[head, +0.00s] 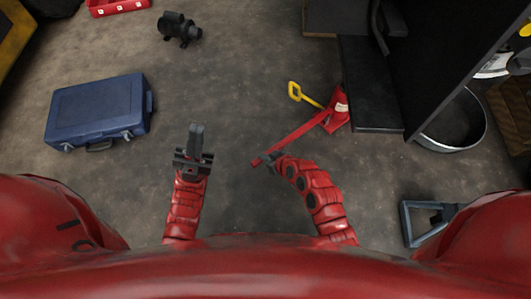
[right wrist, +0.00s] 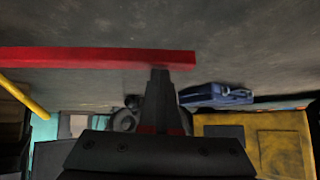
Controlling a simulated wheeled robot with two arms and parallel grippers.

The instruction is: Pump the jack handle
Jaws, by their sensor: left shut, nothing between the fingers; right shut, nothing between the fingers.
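The red jack (head: 340,106) stands on the floor at the dark forklift's edge, with a yellow grip (head: 296,92) beside it. Its long red handle (head: 298,132) slopes down-left toward my right gripper (head: 270,160). My right gripper is shut and empty, close to the handle's free end. In the right wrist view the handle (right wrist: 90,58) crosses from the left, and the shut fingertips (right wrist: 160,76) overlap its edge near the end. I cannot tell whether they touch. My left gripper (head: 195,138) is shut and empty, pointing up the picture, well left of the handle.
A blue case (head: 98,112) lies on the floor at left. A dark motor-like part (head: 180,28) and a red toolbox (head: 118,6) are farther back. Floor between the case and jack is clear.

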